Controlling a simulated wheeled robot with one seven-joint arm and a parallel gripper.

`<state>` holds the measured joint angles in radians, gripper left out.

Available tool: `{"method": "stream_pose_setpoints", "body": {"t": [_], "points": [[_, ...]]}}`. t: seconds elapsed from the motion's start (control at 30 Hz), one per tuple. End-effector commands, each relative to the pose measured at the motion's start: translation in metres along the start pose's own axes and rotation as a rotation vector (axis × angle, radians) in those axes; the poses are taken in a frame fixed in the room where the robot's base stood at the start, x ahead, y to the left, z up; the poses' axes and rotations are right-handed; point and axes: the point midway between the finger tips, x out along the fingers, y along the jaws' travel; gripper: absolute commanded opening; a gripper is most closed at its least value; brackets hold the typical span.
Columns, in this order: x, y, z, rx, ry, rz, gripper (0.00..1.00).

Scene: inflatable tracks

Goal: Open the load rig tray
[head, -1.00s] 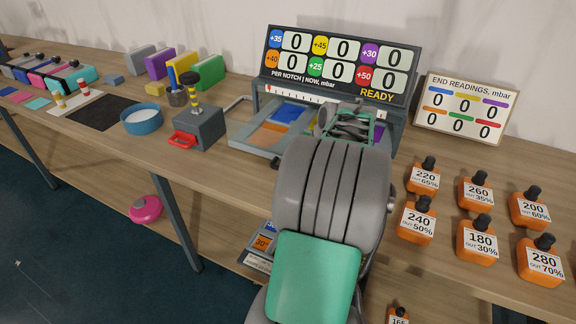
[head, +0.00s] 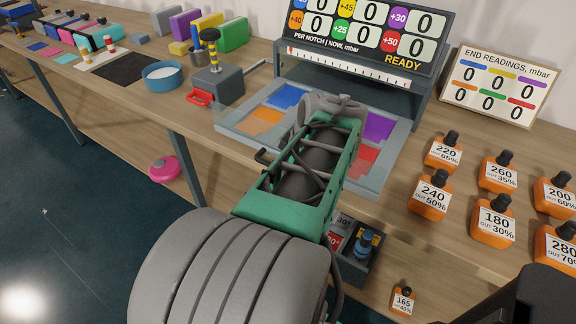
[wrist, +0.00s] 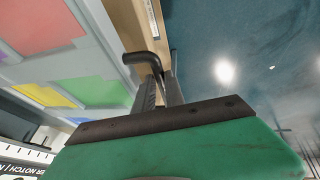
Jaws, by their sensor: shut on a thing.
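The load rig tray (head: 226,122) is a grey-framed panel with blue, orange, purple and red pads. It lies in front of the display board and reaches near the table's front edge. Its dark handle (head: 262,157) is at the front edge and also shows in the wrist view (wrist: 143,57). My gripper (wrist: 160,88) is at this handle, its dark fingers shut on it. In the head view my arm hides the gripper and part of the tray's front.
The display board (head: 365,45) stands behind the tray. A grey block with a red handle (head: 215,87) and a blue bowl (head: 164,76) are to the left. Several orange weights (head: 442,152) stand to the right.

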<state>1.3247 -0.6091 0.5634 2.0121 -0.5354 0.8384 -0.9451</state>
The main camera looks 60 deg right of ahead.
Motion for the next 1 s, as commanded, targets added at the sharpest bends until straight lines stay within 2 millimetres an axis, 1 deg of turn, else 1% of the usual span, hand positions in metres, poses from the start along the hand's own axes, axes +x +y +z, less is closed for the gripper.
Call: {"method": "stream_pose_setpoints", "body": {"t": [0.07,0.1,0.37,0.57,0.67,0.77,0.9,1.0], "points": [[-0.001,0.0,0.0,0.0,-0.001,0.0,0.0],[-0.001,0.0,0.0,-0.001,-0.001,0.0,0.15],[0.0,0.0,-0.001,-0.002,0.0,0.0,0.36],[0.0,0.0,-0.001,-0.003,0.0,0.0,0.36],[-0.006,0.001,-0.001,-0.002,0.0,0.002,0.36],[-0.022,0.002,-0.001,-0.001,0.001,0.005,0.36],[-0.052,0.002,-0.001,0.0,0.0,0.005,0.36],[-0.069,0.001,-0.001,0.001,0.0,0.003,0.36]]}}
